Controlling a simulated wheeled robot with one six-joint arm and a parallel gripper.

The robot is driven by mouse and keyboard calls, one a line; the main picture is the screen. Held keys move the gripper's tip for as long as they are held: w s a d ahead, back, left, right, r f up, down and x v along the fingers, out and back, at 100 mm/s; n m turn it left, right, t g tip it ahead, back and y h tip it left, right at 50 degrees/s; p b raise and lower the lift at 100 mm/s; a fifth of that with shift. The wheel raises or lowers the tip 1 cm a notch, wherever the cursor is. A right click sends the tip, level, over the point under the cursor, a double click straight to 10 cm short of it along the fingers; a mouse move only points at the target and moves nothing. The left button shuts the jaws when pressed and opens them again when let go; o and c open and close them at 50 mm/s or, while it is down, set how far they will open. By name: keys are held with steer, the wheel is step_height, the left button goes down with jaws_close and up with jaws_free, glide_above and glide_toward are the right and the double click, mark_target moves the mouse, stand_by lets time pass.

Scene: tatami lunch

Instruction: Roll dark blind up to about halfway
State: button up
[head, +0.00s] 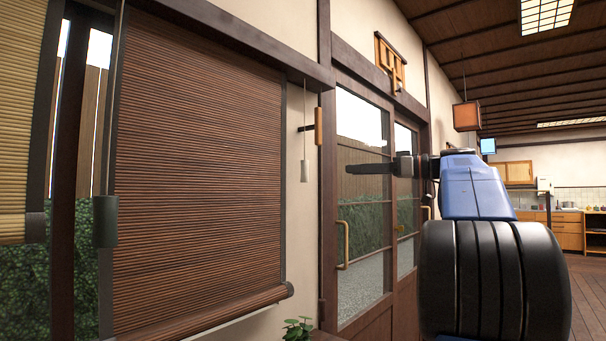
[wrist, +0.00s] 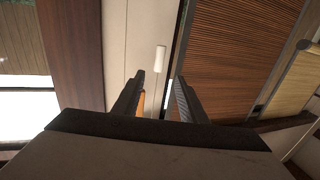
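The dark blind (head: 200,170) of brown slats hangs low over the window, its rolled bottom edge near the bottom of the head view. It also shows in the wrist view (wrist: 228,60). A pale pull handle (head: 305,170) hangs on a thin cord right of the blind. In the wrist view, the pull handle (wrist: 160,58) appears between and beyond my fingertips, not gripped. My gripper (head: 348,168) points left in the head view, right of the handle and apart from it. In the wrist view my gripper (wrist: 161,80) is open and empty.
A light blind (head: 20,120) hangs at the far left, with a grey-green cylinder (head: 105,220) beside it. A wooden bracket (head: 313,126) sits on the wall by the cord. Glass doors (head: 360,215) stand behind my gripper. A plant (head: 297,329) is low below the handle.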

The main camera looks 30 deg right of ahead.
mark_target(305, 172)
steer(key=x, duration=1.7)
steer(key=shift+w, duration=0.2)
jaws_close()
steer(key=shift+f, duration=0.15)
